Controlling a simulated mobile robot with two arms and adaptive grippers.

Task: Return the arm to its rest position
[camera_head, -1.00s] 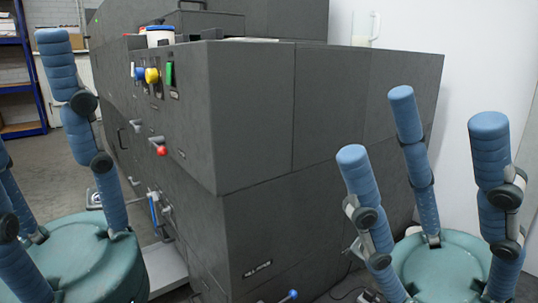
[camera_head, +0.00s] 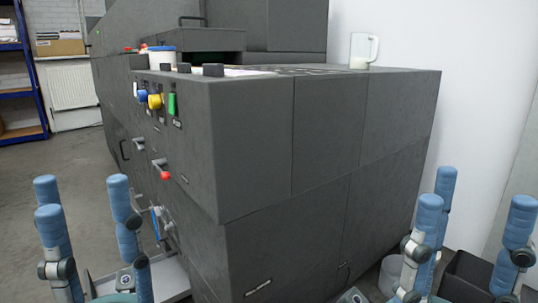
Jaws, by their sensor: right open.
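My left gripper (camera_head: 82,198) is at the lower left, its blue padded fingers pointing up and spread apart with nothing between them. My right gripper (camera_head: 478,195) is at the lower right, also with blue fingers up, spread and empty. Both stand in front of the large dark grey machine (camera_head: 255,150), one to each side of its near corner. Neither visibly holds anything. Their palms are mostly cut off by the bottom edge.
The machine fills the middle, with blue, yellow and green controls and a red-knobbed lever (camera_head: 165,175). Floor is open at left.

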